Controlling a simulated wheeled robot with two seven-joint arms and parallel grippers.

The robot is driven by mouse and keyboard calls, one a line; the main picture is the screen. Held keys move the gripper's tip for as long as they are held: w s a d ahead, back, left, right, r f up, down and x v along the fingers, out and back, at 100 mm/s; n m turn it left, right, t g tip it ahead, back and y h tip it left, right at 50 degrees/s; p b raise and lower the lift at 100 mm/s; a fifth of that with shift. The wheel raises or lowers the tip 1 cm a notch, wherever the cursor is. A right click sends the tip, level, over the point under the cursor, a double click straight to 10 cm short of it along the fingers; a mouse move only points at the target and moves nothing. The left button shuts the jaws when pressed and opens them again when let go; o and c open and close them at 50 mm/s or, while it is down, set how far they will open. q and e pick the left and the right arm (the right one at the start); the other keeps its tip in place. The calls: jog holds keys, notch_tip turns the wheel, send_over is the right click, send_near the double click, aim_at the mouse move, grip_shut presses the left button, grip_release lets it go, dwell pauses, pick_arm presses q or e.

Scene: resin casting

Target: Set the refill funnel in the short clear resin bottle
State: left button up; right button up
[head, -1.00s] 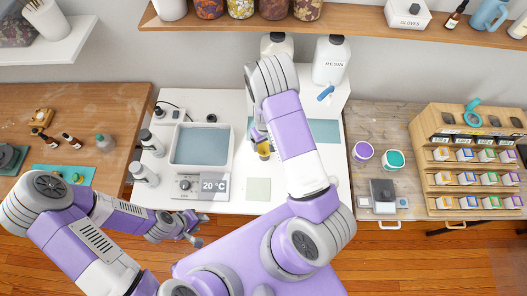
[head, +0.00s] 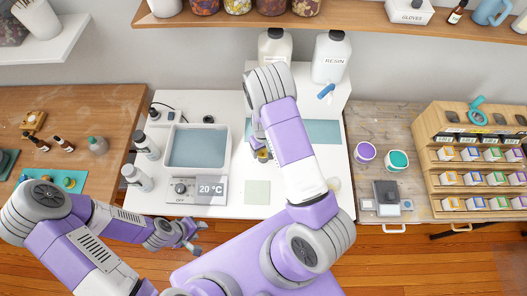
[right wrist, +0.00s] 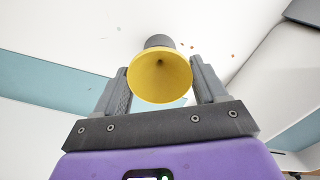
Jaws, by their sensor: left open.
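The yellow funnel (right wrist: 160,77) sits between the fingers of my right gripper (right wrist: 160,85) in the right wrist view, wide mouth toward the camera. A grey round piece (right wrist: 160,41) shows behind it. I cannot tell whether the fingers press on it. In the head view the funnel (head: 263,156) is a small yellow patch, mostly hidden by the right arm, over the white table. Two white jugs stand at the back: one labelled RESIN (head: 331,58) and one partly hidden by the arm (head: 275,46). I cannot tell which is the short clear resin bottle. My left gripper (head: 193,238) is open and empty near the table's front edge.
A water bath (head: 198,128) with a 20 °C display stands left of the right arm. White bottles (head: 138,178) stand at its left. A pale green mat (head: 257,192) lies in front. Purple and teal cups (head: 365,153) and a box rack (head: 480,155) are right.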

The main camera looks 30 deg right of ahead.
aim_at(263, 154)
jog(key=shift+r+p, duration=2.1)
jog(key=shift+r, duration=0.75)
